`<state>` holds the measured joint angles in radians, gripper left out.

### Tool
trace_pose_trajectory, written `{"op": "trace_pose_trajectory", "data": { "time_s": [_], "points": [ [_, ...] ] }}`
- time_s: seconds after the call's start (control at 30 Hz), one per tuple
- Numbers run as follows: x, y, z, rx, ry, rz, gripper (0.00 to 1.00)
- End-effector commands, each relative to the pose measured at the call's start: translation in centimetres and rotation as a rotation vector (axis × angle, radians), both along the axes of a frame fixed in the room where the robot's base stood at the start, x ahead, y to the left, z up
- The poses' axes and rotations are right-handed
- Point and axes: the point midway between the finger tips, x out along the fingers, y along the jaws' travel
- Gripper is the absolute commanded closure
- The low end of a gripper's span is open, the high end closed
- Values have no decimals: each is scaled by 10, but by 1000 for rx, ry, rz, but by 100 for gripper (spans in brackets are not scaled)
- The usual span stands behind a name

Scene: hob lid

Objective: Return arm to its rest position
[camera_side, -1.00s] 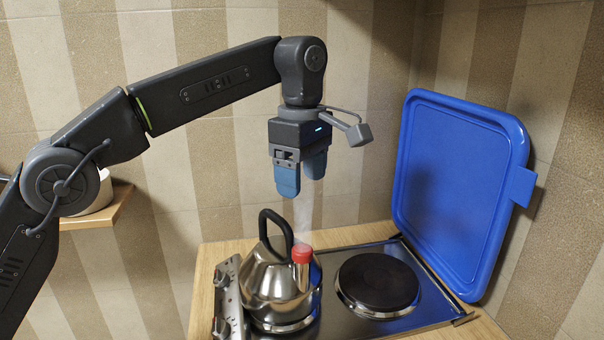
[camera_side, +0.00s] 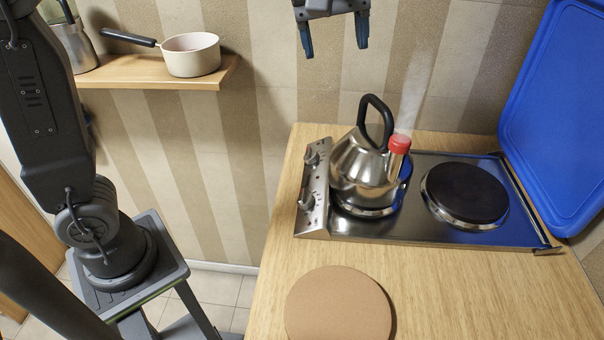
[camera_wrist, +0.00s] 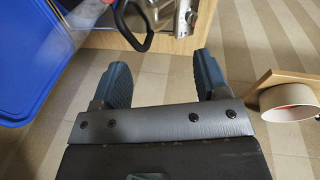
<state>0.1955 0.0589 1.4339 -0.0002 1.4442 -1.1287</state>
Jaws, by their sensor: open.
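My gripper (camera_side: 335,48) is open and empty at the top of the side view, in the air above and to the left of the kettle. In the wrist view its two blue fingers (camera_wrist: 160,66) are spread apart with nothing between them. The steel kettle (camera_side: 362,170), with a black handle and red spout tip, stands on the left plate of the hob (camera_side: 420,225). Steam rises from its spout. The blue hob lid (camera_side: 560,110) stands raised at the right; part of it is cut off by the frame. The lid also shows in the wrist view (camera_wrist: 28,62).
A wooden wall shelf (camera_side: 160,76) holds a white saucepan (camera_side: 191,55) and a metal container (camera_side: 73,45). A round brown board (camera_side: 338,306) lies on the worktop (camera_side: 450,300). The right hotplate (camera_side: 465,192) is bare. The worktop in front of the hob is otherwise clear.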

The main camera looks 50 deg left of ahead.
Motion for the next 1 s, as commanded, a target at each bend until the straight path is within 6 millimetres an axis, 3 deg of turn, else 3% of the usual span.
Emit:
{"op": "trace_pose_trajectory", "data": {
  "time_s": [0.03, 0.27, 0.5, 0.7, 1.0],
  "points": [
    [-17, 11, -2, 14, -29, -64, 32],
    [-88, 47, -37, 120, -154, -409, 32],
    [-152, 70, -95, 269, -255, -720, 32],
    [-175, 76, -126, 344, -287, -852, 32],
    [-178, 77, -130, 355, -289, -874, 32]
  ]
}}
